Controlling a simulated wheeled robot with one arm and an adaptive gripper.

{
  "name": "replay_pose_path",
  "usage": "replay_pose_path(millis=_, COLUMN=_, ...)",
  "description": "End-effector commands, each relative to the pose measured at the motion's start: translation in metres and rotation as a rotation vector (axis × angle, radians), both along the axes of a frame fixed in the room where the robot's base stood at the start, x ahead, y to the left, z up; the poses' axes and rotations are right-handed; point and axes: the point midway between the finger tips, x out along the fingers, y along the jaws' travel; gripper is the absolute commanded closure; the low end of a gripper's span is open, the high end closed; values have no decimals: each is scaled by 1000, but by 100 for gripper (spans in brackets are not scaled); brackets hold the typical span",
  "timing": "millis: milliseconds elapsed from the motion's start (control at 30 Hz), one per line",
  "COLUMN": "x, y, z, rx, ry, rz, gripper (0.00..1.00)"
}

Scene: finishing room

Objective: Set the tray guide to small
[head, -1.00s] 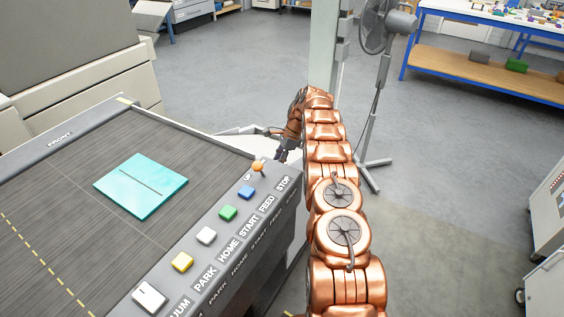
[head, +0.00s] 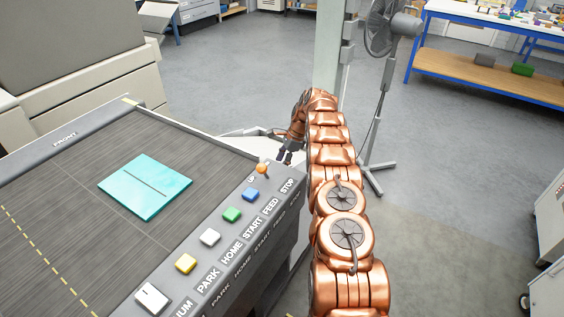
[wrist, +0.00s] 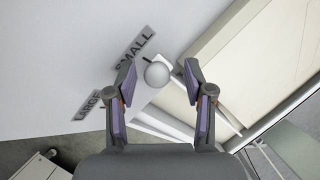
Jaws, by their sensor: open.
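In the wrist view a pale round knob (wrist: 157,74), which looks like the tray guide's handle, shows between the fingertips of my gripper (wrist: 158,72). The fingers stand apart on either side of it, and I cannot tell whether either touches it. The SMALL label (wrist: 135,50) is just up and left of the knob in the picture. The LARGE label (wrist: 87,103) is further down and left on the same pale panel. The knob's exact setting cannot be told. In the head view my gripper (head: 285,156) is beyond the machine's far corner, and the knob is hidden there.
A pillar (head: 331,50) and a fan (head: 388,30) stand behind my arm. Open floor lies to the right.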

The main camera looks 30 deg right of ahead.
Motion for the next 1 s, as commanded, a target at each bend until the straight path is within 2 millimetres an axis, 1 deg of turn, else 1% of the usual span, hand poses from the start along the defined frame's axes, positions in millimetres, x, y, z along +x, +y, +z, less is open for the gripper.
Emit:
replay_pose_path(millis=167, x=-1, y=-5, z=13, rx=-2, ry=-3, rz=0, gripper=48)
replay_pose_path(millis=433, x=-4, y=-19, z=48, rx=-4, ry=-6, rz=-2, gripper=48)
replay_pose_path(millis=600, x=-6, y=-23, z=59, rx=-2, ry=-4, rz=-1, gripper=48)
replay_pose_path(millis=767, x=-8, y=-25, z=66, rx=0, ry=-1, rz=1, gripper=48)
replay_pose_path(millis=1000, x=-8, y=-26, z=67, rx=0, ry=0, rz=1, gripper=48)
